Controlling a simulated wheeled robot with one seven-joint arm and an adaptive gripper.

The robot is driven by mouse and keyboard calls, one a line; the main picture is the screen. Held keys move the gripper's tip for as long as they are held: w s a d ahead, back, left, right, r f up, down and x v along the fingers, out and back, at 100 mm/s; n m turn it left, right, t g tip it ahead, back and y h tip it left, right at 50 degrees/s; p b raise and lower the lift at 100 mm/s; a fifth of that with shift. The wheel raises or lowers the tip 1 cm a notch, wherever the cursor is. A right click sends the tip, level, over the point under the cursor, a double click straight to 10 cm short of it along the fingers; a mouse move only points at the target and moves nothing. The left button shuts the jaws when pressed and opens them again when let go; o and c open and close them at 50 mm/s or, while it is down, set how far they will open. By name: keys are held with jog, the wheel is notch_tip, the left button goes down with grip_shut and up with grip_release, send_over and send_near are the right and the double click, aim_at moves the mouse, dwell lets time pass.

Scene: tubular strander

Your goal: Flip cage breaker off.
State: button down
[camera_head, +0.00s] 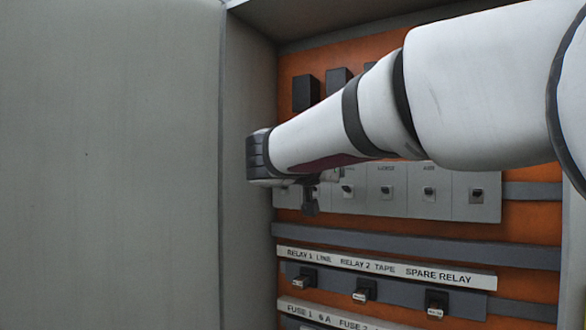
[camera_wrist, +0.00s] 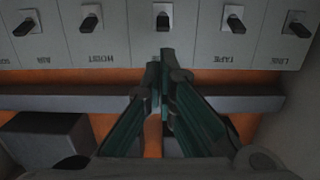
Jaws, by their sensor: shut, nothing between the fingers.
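A row of breakers on a light grey strip spans the top of the wrist view, with its lettering upside down. The middle breaker (camera_wrist: 162,20) has its label hidden behind my fingertips; it stands between the HOIST breaker (camera_wrist: 90,21) and the TAPE breaker (camera_wrist: 233,20). No CAGE lettering is readable. My gripper (camera_wrist: 162,62) is shut and empty, its tips just below the middle breaker's lever in the picture and apparently apart from it. In the head view my gripper (camera_head: 311,207) hangs in front of the strip's left part. I cannot tell which way the levers are set.
A grey rail (camera_head: 420,245) runs below the strip, above labelled relays (camera_head: 365,291). The cabinet's grey side wall (camera_head: 248,240) stands close left of my gripper. A dark block (camera_wrist: 45,140) is lower left.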

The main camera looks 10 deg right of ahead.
aim_at(350, 176)
jog(key=p+x, duration=0.1)
jog(key=x, duration=0.4)
jog(key=shift+w+d, duration=0.2)
jog(key=shift+w, duration=0.1)
jog(key=shift+f+b, duration=0.25)
jog(key=shift+b, duration=1)
jog(key=shift+s, duration=0.1)
